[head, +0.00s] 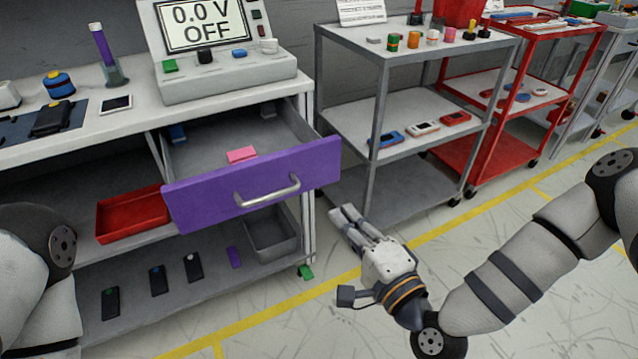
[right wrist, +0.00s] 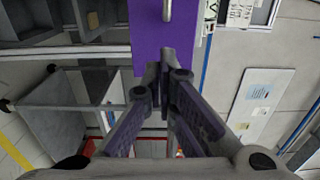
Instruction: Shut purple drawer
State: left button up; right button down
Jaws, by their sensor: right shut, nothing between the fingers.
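The purple drawer (head: 225,196) is pulled out from the workbench, with its interior showing and a pink block (head: 241,155) inside. Its silver handle (head: 267,190) is on the front panel. My right gripper (head: 347,214) is shut and empty, to the right of and lower than the drawer front in the head view. In the right wrist view, the shut fingertips (right wrist: 165,62) overlap the purple drawer front (right wrist: 150,40), near the handle (right wrist: 167,10); whether they touch it I cannot tell. My left arm shows at the left edge, but its gripper is out of view.
A grey shelf cart (head: 345,40) stands right of the workbench, with a red cart (head: 590,28) beyond. A red tray (head: 130,215) and a grey bin (head: 270,235) sit below the drawer. A green block (head: 305,272) is near the bench leg. The floor in front is clear.

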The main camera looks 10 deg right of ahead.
aim_at(309, 174)
jog(key=x, duration=1)
jog(key=shift+w+a+f, duration=0.1)
jog(key=shift+w+a, duration=0.1)
jog(key=shift+w, duration=0.15)
pick_arm(q)
jog(key=shift+s+f, duration=0.2)
jog(key=shift+f, duration=0.05)
